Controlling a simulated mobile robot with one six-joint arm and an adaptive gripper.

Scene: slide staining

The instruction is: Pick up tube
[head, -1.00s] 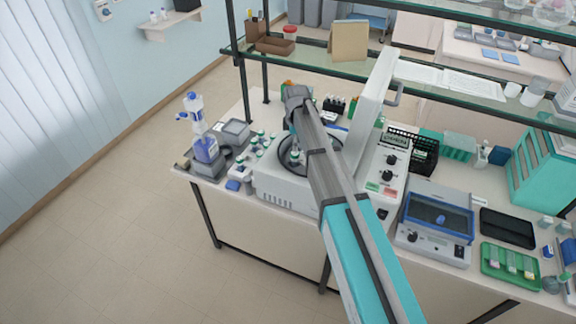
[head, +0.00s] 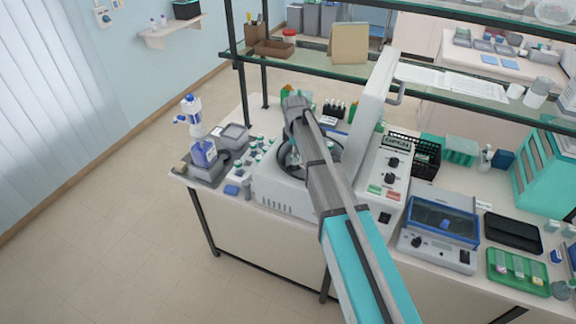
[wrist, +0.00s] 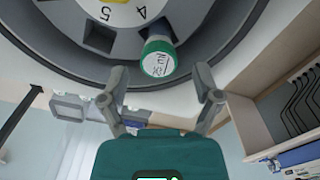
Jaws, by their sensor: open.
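Nothing is held. In the head view my arm reaches over the open centrifuge (head: 285,198), hiding much of the bowl and the fingers.
The raised centrifuge lid (head: 372,90) stands close to the right of my arm. A glass shelf (head: 300,62) runs above the bench behind it. Several capped tubes, a bottle dispenser (head: 203,152) and a blue block (head: 231,190) stand at the left.

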